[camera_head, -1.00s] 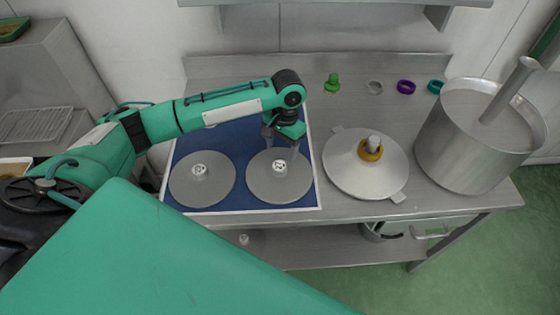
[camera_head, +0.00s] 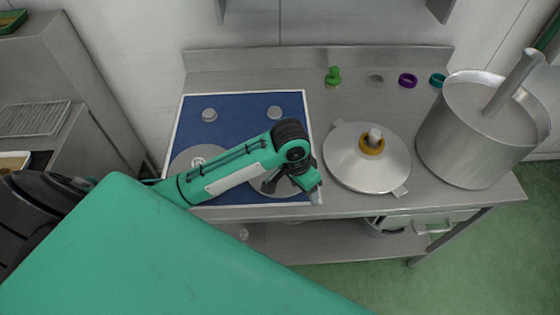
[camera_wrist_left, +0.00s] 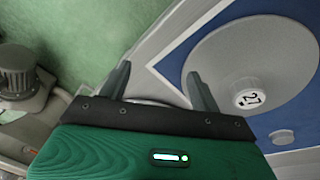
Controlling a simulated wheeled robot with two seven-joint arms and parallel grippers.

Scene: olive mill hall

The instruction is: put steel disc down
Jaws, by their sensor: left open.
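Two flat grey steel discs with white-topped knobs lie on the blue mat (camera_head: 240,133). The left disc (camera_head: 183,164) is partly covered by my left arm. The right disc (camera_head: 268,190) is mostly hidden under my left forearm and gripper. In the left wrist view one disc (camera_wrist_left: 225,55) lies flat on the mat, its knob top (camera_wrist_left: 249,98) marked with what looks like 2.7. My left gripper (camera_head: 292,193) is over the mat's front right corner, and its fingers (camera_wrist_left: 157,80) are spread and empty, apart from the knob. My right gripper is not in view.
Two small grey pucks (camera_head: 209,115) (camera_head: 275,113) sit at the back of the mat. Right of it are a wide steel lid (camera_head: 345,172) with a yellow ring (camera_head: 372,145) and a large pot (camera_head: 465,150). A green piece (camera_head: 333,77) and several rings line the back.

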